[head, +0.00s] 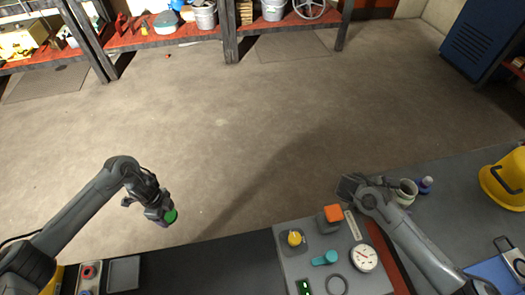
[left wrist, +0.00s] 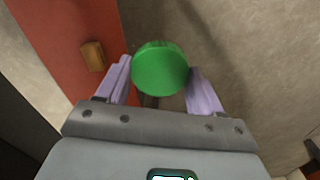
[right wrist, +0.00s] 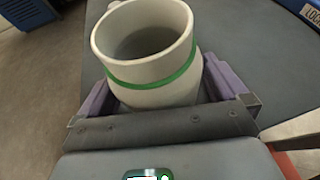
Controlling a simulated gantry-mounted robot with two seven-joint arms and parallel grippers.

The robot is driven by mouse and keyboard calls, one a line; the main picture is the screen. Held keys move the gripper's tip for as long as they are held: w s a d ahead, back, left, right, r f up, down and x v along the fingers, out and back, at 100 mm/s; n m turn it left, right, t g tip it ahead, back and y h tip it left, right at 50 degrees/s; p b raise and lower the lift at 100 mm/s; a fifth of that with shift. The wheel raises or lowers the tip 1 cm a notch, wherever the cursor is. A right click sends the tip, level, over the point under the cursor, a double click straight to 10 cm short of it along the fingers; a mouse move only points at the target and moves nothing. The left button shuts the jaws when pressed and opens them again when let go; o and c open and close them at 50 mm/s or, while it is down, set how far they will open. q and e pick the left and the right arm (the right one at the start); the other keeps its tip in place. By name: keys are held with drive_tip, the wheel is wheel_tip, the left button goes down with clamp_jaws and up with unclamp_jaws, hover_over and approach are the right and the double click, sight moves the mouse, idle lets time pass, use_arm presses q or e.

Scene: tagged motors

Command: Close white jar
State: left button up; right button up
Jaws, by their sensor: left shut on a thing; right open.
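The white jar (right wrist: 155,75) has an open mouth and a green band around it. It stands on the dark tabletop at the right in the head view (head: 406,190). My right gripper (right wrist: 162,92) is open, with its purple fingers on either side of the jar; I cannot tell whether they touch it. My left gripper (head: 163,211) is shut on a round green lid (left wrist: 160,68). The lid also shows in the head view (head: 171,216), held over the floor beyond the table's far edge, well left of the jar.
A control panel (head: 290,265) with knobs, an orange button (head: 333,212) and a gauge (head: 363,258) stands between the arms. A small purple-blue object (head: 426,185) is just right of the jar.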

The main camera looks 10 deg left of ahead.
sight(404, 192)
idle(0.3)
drive_tip(key=c, duration=1)
drive_tip(key=shift+r, duration=0.1)
use_arm(q)
drive_tip(key=shift+r+p, duration=0.35)
drive_tip(key=shift+p, duration=0.05)
use_arm(e)
drive_tip(key=shift+r, duration=0.7)
use_arm(q)
drive_tip(key=shift+r+p, duration=0.8)
use_arm(e)
wheel_tip(404, 192, up, 3)
drive_tip(key=shift+f, duration=0.15)
use_arm(q)
wheel_tip(404, 192, up, 4)
drive_tip(key=p, duration=0.3)
drive_tip(key=shift+f+p, duration=0.1)
drive_tip(key=shift+p, duration=0.3)
use_arm(e)
drive_tip(key=s+d+r, duration=0.2)
drive_tip(key=d, duration=0.1)
drive_tip(key=s+d+r, duration=0.1)
drive_tip(key=d+r, duration=0.1)
drive_tip(key=d, duration=0.2)
drive_tip(key=s+d+r, duration=0.2)
drive_tip(key=d, duration=0.1)
drive_tip(key=shift+s+d+r, duration=0.15)
drive_tip(key=shift+s+r, duration=0.2)
